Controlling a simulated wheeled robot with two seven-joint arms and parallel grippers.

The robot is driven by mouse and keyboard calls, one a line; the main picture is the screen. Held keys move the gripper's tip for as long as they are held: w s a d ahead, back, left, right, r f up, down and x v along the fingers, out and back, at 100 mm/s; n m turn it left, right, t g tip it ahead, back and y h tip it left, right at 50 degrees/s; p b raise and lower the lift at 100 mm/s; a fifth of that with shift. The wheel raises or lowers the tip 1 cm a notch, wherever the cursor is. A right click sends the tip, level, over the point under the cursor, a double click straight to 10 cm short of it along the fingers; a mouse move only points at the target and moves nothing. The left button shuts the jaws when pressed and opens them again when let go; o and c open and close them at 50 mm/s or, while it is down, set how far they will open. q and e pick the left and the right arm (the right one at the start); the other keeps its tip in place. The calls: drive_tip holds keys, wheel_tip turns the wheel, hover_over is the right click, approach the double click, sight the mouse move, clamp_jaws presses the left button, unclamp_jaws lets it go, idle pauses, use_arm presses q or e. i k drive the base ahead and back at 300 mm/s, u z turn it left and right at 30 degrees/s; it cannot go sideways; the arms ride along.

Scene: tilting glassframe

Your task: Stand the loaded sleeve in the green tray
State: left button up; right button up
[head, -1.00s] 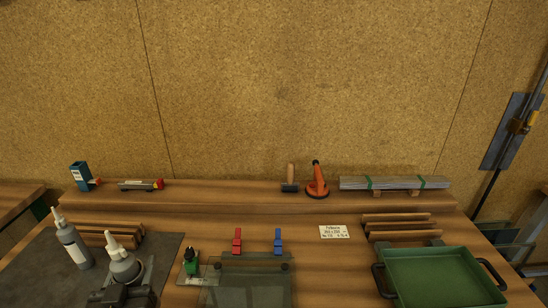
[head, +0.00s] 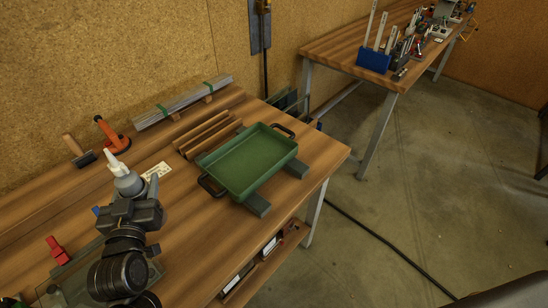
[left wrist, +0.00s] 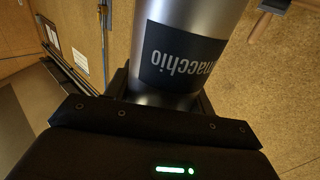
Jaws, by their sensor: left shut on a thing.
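My left gripper (head: 136,212) is shut on the loaded sleeve (head: 127,183), a grey cylinder with a white pointed nozzle, held roughly upright above the bench. Its lower part is hidden behind my gripper and wrist. In the left wrist view the silver sleeve (left wrist: 195,40) with a black lettered band stands up from between the jaws. The green tray (head: 284,150) lies to the right of my gripper on the bench, empty, with black handles at two ends. The sleeve is clear of the tray. My right gripper is not in view.
Wooden strips (head: 207,134) lie just behind the tray. A bundle of metal bars (head: 183,102), an orange suction lifter (head: 112,133) and a hammer (head: 78,151) lie on the back ledge. A red clamp (head: 57,250) is at front left. Bare bench lies between gripper and tray.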

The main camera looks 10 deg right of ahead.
sight(250, 171)
drive_tip(key=z, duration=1.85)
drive_tip(key=i, duration=3.15)
drive_tip(key=u, duration=3.85)
drive_tip(key=i, duration=0.45)
drive_tip(key=z, duration=0.1)
